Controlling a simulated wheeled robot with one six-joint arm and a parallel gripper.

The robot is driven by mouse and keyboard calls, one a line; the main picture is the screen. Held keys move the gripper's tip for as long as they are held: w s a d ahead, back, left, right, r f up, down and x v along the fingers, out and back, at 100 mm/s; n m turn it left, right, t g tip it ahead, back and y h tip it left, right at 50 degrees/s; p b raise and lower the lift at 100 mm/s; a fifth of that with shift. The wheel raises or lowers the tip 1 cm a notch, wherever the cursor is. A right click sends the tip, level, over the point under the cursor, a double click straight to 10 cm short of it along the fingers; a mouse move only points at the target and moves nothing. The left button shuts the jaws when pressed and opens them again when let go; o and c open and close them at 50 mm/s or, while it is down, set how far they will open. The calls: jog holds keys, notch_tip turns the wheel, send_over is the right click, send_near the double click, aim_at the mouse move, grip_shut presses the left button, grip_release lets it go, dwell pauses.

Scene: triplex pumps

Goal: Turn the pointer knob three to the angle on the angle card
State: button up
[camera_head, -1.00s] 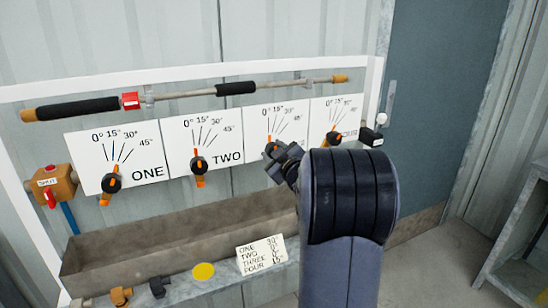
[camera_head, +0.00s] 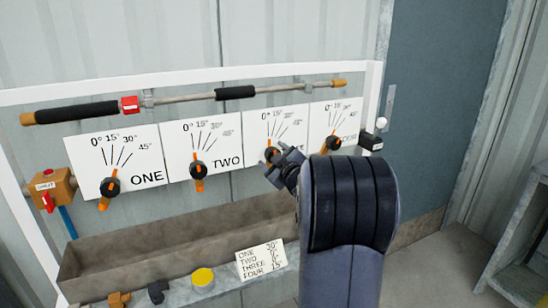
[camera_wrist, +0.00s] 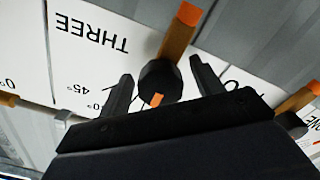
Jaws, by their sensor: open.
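Pointer knob three (camera_head: 270,153) is a black round knob with an orange bar on the third white dial plate (camera_head: 291,119). In the wrist view the knob (camera_wrist: 160,80) lies between the two fingers, its long orange arm (camera_wrist: 180,30) rising past them and a short orange end showing near the palm. My gripper (camera_head: 279,163) is open at knob three; it also shows in the wrist view (camera_wrist: 161,72). I cannot tell whether a finger touches the knob. The angle card (camera_head: 261,260) leans below the trough; its THREE value is too small to read surely.
Knobs one (camera_head: 109,186), two (camera_head: 197,170) and four (camera_head: 332,144) sit on neighbouring plates. A lance with black grips (camera_head: 77,112) runs above. A grey trough (camera_head: 170,250) lies below. A yellow disc (camera_head: 203,277) is left of the card.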

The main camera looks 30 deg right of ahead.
jog(key=s+a, duration=0.1)
jog(key=s, duration=0.9)
jog(key=shift+s+a, duration=0.2)
jog(key=shift+s, duration=0.2)
jog(key=w, duration=0.3)
jog(key=w+d, duration=0.1)
jog(key=w, duration=0.7)
jog(key=shift+d, duration=0.15)
jog(key=shift+r, duration=0.1)
jog(key=shift+s, duration=0.15)
